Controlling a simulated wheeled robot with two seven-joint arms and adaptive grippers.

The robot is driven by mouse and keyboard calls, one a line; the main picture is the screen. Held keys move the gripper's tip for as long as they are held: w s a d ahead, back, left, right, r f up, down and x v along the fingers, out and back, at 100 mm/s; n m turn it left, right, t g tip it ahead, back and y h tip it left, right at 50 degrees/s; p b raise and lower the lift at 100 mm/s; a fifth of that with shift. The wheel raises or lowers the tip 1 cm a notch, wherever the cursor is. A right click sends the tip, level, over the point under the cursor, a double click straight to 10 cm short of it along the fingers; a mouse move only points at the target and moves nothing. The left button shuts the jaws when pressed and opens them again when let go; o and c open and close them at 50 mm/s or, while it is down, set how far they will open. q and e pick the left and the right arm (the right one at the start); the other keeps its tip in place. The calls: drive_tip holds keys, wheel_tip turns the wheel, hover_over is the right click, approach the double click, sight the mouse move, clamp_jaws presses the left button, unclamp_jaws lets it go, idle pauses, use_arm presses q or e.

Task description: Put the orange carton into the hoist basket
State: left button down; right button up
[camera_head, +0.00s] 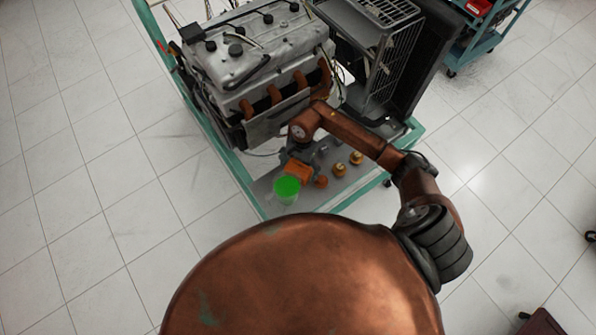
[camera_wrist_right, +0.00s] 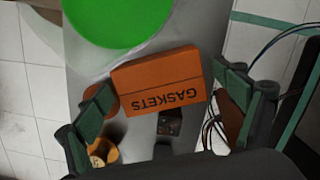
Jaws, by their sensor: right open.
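The orange carton (camera_head: 298,171) lies on the grey lower deck of the engine stand, in front of the engine. In the right wrist view the carton (camera_wrist_right: 158,84) shows the word GASKETS upside down. My right gripper (camera_head: 299,160) is just above the carton; its fingers are dark and partly hidden by my arm in the head view. In the right wrist view my right gripper (camera_wrist_right: 170,98) is open, one finger on each side of the carton, with a gap visible at the left. I cannot tell which thing is the hoist basket. My left gripper is not in view.
A clear container with a green top (camera_head: 286,188) stands right beside the carton. Several orange-brown round parts (camera_head: 340,170) stand to its right. The engine (camera_head: 255,55) and a wire cage (camera_head: 388,60) rise behind. Open tiled floor (camera_head: 100,200) lies left.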

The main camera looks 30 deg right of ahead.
drive_tip(key=shift+f, duration=0.1)
drive_tip(key=shift+c, duration=0.2)
drive_tip(key=c, duration=1.4)
drive_tip(key=shift+c, duration=1)
